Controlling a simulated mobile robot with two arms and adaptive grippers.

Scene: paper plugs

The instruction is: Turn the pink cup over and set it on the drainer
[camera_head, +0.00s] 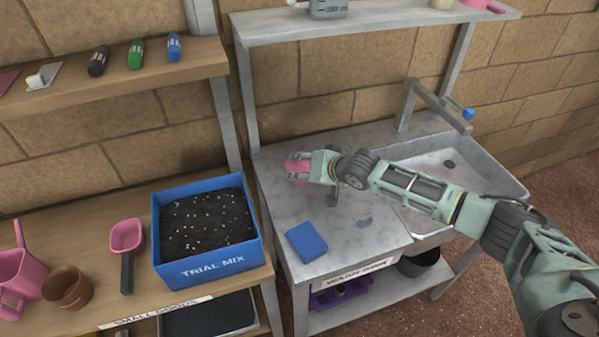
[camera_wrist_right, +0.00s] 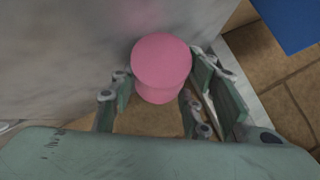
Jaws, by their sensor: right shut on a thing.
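The pink cup (camera_head: 297,170) is at the grey metal worktop left of the sink, in the fingers of my right gripper (camera_head: 312,168). In the right wrist view the cup (camera_wrist_right: 161,66) shows a smooth, closed round end towards the camera, and its open end is hidden. The fingers of my right gripper (camera_wrist_right: 158,105) are on both sides of the cup. I cannot tell whether the cup touches the metal. The bare metal drainer surface (camera_head: 345,222) lies around and in front of it. My left gripper is not in view.
A blue sponge (camera_head: 306,242) lies near the worktop's front left. The sink (camera_head: 485,178) and its tap (camera_head: 440,105) are at right. A blue box of soil (camera_head: 207,262), a pink scoop (camera_head: 126,238) and a brown pot (camera_head: 67,287) stand on the wooden bench at left.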

